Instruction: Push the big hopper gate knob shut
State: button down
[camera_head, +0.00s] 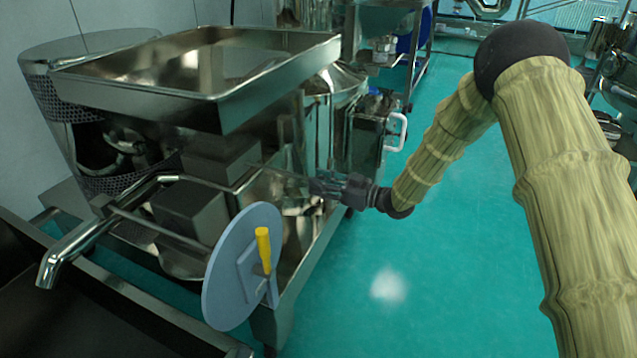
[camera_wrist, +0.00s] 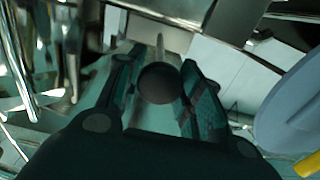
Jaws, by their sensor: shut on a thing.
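The gate knob (camera_wrist: 159,83) is a dark round ball between the two fingers in the wrist view. A thin grey rod (camera_wrist: 160,45) runs away beyond it. My gripper (camera_wrist: 160,88) is shut on the knob. In the head view my gripper (camera_head: 316,184) reaches in from the right, at the side of the machine below the big steel hopper (camera_head: 200,104). There the fingers hide the knob, and a thin rod runs left from them toward a dark grey box (camera_head: 222,157).
A blue-grey disc (camera_head: 228,285) with a yellow handle (camera_head: 263,249) stands in front of the machine, left of and below my gripper. A steel spout pipe (camera_head: 68,250) is at the left. A white-handled unit (camera_head: 397,132) stands behind. Green floor (camera_head: 440,270) is open at the right.

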jog(key=shift+a+r, duration=0.1)
jog(key=c, duration=0.9)
grip_release()
jog(key=shift+w+a, duration=0.1)
jog(key=shift+a, duration=0.05)
jog(key=shift+d, duration=0.2)
jog(key=v, duration=1.2)
